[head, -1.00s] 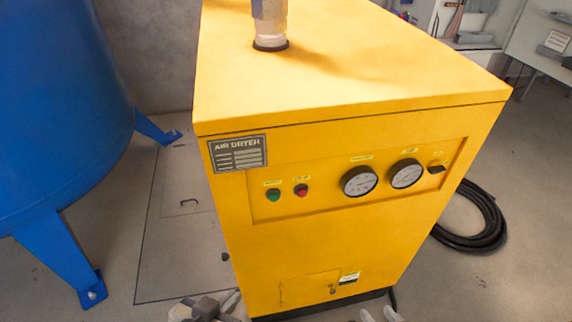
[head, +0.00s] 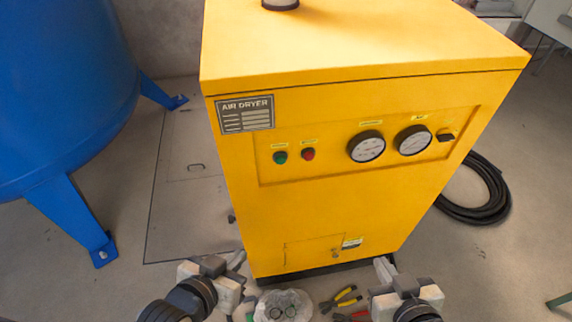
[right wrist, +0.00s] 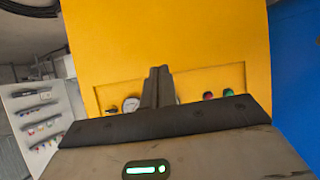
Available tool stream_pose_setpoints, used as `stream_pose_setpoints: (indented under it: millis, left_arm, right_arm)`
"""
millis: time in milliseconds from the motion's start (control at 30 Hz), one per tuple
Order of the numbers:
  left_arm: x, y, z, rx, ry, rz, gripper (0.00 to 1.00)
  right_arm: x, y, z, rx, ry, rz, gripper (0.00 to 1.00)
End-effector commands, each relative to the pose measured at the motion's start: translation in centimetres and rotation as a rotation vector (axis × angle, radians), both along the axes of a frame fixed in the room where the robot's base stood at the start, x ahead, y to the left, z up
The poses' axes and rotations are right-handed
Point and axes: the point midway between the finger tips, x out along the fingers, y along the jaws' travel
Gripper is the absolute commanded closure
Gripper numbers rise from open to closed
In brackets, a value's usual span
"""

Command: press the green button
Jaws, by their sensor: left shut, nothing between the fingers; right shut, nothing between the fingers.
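The green button (head: 280,157) is on the left of the recessed panel on the front of the yellow air dryer (head: 330,218). A red button (head: 308,154) sits just to its right. The green button also shows in the right wrist view (right wrist: 228,92), at the panel's right side. My left gripper (head: 238,262) is shut and empty, low in front of the dryer's lower left corner, below and apart from the button. My right gripper (head: 384,266) is shut and empty, low by the dryer's lower right corner. Its shut fingers (right wrist: 158,85) hide part of the panel in the right wrist view.
Two gauges (head: 366,146) and a black switch (head: 446,136) are further right on the panel. A blue tank (head: 60,90) stands at the left. A black hose coil (head: 480,190) lies at the right. Pliers (head: 340,298) and a pale bag (head: 283,305) lie low in front.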

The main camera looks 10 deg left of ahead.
Motion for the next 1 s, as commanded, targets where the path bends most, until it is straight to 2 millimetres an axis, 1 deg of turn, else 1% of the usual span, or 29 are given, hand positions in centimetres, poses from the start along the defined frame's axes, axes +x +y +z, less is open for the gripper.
stream_pose_setpoints:
  millis: [33, 100, 167, 200, 300, 400, 533, 600, 700, 800, 1000]
  left_arm:
    - [0.0, 0.0, 0.0, 0.000, 0.000, 0.000, 1.00]
    - [0.0, 0.0, 0.1, 0.001, 0.000, -0.001, 1.00]
    - [0.0, 0.0, 0.1, 0.001, 0.000, -0.001, 1.00]
    - [0.0, 0.0, 0.1, 0.001, 0.000, -0.001, 1.00]
    - [0.0, 0.0, 0.2, 0.002, -0.001, 0.000, 1.00]
    - [0.0, 0.0, 0.2, 0.003, -0.001, -0.001, 1.00]
    - [0.0, 0.0, 0.2, 0.004, 0.000, 0.000, 1.00]
    - [0.0, 0.0, 0.1, 0.004, 0.001, 0.000, 1.00]
    - [0.0, 0.0, 0.1, 0.005, 0.001, -0.001, 1.00]
    - [0.0, 0.0, 0.1, 0.005, 0.001, -0.001, 1.00]
    - [0.0, 0.0, 0.1, 0.005, 0.002, -0.001, 1.00]
  right_arm:
    - [1.5, 0.1, 0.9, -0.059, -0.086, 0.038, 1.00]
    - [3.6, 0.4, 2.7, -0.166, -0.243, 0.111, 1.00]
    - [5.3, 1.2, 4.6, -0.274, -0.401, 0.195, 1.00]
    - [6.3, 1.9, 5.8, -0.348, -0.512, 0.260, 1.00]
    - [7.6, 4.2, 8.4, -0.530, -0.779, 0.442, 1.00]
    - [7.6, 6.4, 9.6, -0.687, -1.006, 0.634, 1.00]
    - [6.8, 8.3, 9.4, -0.833, -1.212, 0.855, 1.00]
    - [6.3, 8.8, 9.0, -0.882, -1.278, 0.943, 1.00]
    - [5.9, 9.1, 8.5, -0.923, -1.333, 1.024, 1.00]
    - [5.7, 9.2, 8.2, -0.938, -1.354, 1.055, 1.00]
    - [5.7, 9.2, 8.2, -0.937, -1.353, 1.055, 1.00]
